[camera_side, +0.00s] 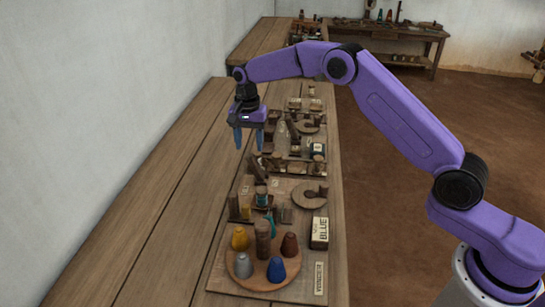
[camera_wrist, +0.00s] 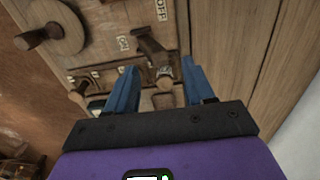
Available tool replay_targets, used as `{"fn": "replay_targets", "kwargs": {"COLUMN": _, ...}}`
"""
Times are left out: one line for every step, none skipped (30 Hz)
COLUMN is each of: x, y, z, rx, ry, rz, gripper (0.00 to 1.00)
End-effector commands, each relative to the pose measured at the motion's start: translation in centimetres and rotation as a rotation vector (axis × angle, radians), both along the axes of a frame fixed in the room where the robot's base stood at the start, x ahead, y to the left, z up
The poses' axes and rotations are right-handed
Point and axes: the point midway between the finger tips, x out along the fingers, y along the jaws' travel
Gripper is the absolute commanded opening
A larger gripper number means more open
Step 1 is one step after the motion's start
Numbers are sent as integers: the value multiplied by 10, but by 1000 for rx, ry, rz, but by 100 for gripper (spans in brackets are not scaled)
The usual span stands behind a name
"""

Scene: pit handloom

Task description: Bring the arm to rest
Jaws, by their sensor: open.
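My purple arm reaches in from the right over the wooden bench (camera_side: 160,190). My gripper (camera_side: 249,138) points down above the bench with its two blue fingers apart and nothing between them. In the wrist view, my gripper (camera_wrist: 165,84) shows both blue fingers spread. A dark wooden lever (camera_wrist: 150,45) stands on a board beyond the fingers, beside labels, one reading OFF. It appears apart from the fingers.
A round tray (camera_side: 235,278) with several coloured cones stands at the front of the bench. A box marked BLUE (camera_side: 319,233) is beside it. A round wooden disc (camera_side: 309,195) lies behind. The bench's left side is clear. Another table (camera_side: 400,32) stands at the back.

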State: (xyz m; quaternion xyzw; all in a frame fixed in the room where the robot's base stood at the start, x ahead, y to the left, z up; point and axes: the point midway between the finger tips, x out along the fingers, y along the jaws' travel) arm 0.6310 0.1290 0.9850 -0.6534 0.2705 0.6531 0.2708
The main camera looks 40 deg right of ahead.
Motion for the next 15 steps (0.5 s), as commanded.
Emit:
{"fn": "replay_targets", "kwargs": {"x": 0, "y": 0, "z": 1, "rx": 0, "ry": 0, "rz": 0, "gripper": 53}}
{"fn": "replay_targets", "kwargs": {"x": 0, "y": 0, "z": 2, "rx": 0, "ry": 0, "rz": 0, "gripper": 53}}
{"fn": "replay_targets", "kwargs": {"x": 0, "y": 0, "z": 2, "rx": 0, "ry": 0, "rz": 0, "gripper": 53}}
{"fn": "replay_targets", "kwargs": {"x": 0, "y": 0, "z": 2, "rx": 0, "ry": 0, "rz": 0, "gripper": 53}}
{"fn": "replay_targets", "kwargs": {"x": 0, "y": 0, "z": 2, "rx": -1, "ry": 1, "rz": 0, "gripper": 53}}
{"fn": "replay_targets", "kwargs": {"x": 0, "y": 0, "z": 2, "rx": -1, "ry": 1, "rz": 0, "gripper": 53}}
{"fn": "replay_targets", "kwargs": {"x": 0, "y": 0, "z": 2, "rx": 0, "ry": 0, "rz": 0, "gripper": 53}}
{"fn": "replay_targets", "kwargs": {"x": 0, "y": 0, "z": 1, "rx": 0, "ry": 0, "rz": 0, "gripper": 53}}
{"fn": "replay_targets", "kwargs": {"x": 0, "y": 0, "z": 2, "rx": 0, "ry": 0, "rz": 1, "gripper": 53}}
{"fn": "replay_targets", "kwargs": {"x": -1, "y": 1, "z": 2, "rx": 0, "ry": 0, "rz": 5, "gripper": 53}}
{"fn": "replay_targets", "kwargs": {"x": -2, "y": 2, "z": 3, "rx": 0, "ry": 0, "rz": 11, "gripper": 53}}
{"fn": "replay_targets", "kwargs": {"x": -4, "y": 4, "z": 6, "rx": 0, "ry": 0, "rz": 26, "gripper": 53}}
{"fn": "replay_targets", "kwargs": {"x": -7, "y": 6, "z": 8, "rx": 0, "ry": -1, "rz": 42, "gripper": 53}}
{"fn": "replay_targets", "kwargs": {"x": -11, "y": 9, "z": 11, "rx": 1, "ry": -2, "rz": 63, "gripper": 53}}
{"fn": "replay_targets", "kwargs": {"x": -17, "y": 13, "z": 16, "rx": 1, "ry": -4, "rz": 98, "gripper": 53}}
